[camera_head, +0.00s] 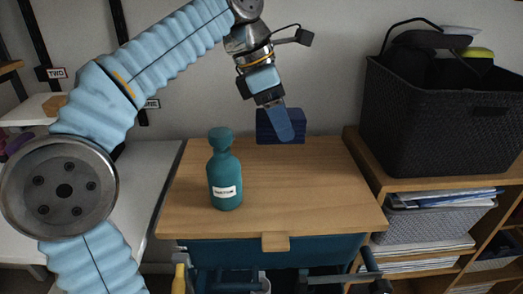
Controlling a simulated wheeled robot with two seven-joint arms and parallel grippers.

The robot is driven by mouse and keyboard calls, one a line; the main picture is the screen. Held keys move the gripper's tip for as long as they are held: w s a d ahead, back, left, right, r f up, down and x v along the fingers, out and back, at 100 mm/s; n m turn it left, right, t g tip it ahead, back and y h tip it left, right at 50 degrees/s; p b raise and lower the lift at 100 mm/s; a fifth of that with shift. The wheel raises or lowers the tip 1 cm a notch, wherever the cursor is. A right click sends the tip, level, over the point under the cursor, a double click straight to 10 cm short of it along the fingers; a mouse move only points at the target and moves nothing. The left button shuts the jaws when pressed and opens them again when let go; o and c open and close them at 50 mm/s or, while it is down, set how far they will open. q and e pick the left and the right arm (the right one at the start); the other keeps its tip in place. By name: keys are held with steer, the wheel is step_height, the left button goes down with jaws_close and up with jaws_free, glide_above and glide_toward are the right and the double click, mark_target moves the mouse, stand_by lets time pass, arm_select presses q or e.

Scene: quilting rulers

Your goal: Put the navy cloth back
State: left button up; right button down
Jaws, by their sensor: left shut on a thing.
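My left gripper (270,98) hangs over the back of the wooden tabletop, pointing down. It is shut on a narrow blue cloth (279,123), which hangs below the fingers. A navy block-like thing (297,125) stands at the back edge of the tabletop, just behind the cloth. The cloth hides part of its front. I cannot tell whether the cloth touches it. My right gripper does not show.
A teal bottle (225,180) with a white label stands upright on the wooden tabletop (300,195). A dark woven basket (440,120) stands on the shelf unit at right. The tabletop's front and right are clear. Labelled uprights stand at left.

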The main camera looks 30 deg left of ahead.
arm_select(q)
steer(key=w+a+f, duration=0.8)
steer(key=a, duration=0.1)
steer(key=shift+w+a+f+p, duration=0.3)
steer(key=shift+f, duration=0.05)
steer(key=shift+w+a+f, duration=0.1)
steer(key=shift+a+f, duration=0.05)
steer(key=shift+f, duration=0.05)
steer(key=shift+w+a+f, duration=0.15)
steer(key=shift+f, duration=0.75)
steer(key=shift+w+a+f, duration=0.1)
steer(key=shift+f, duration=0.75)
steer(key=shift+f, duration=0.2)
steer(key=o, duration=1.1)
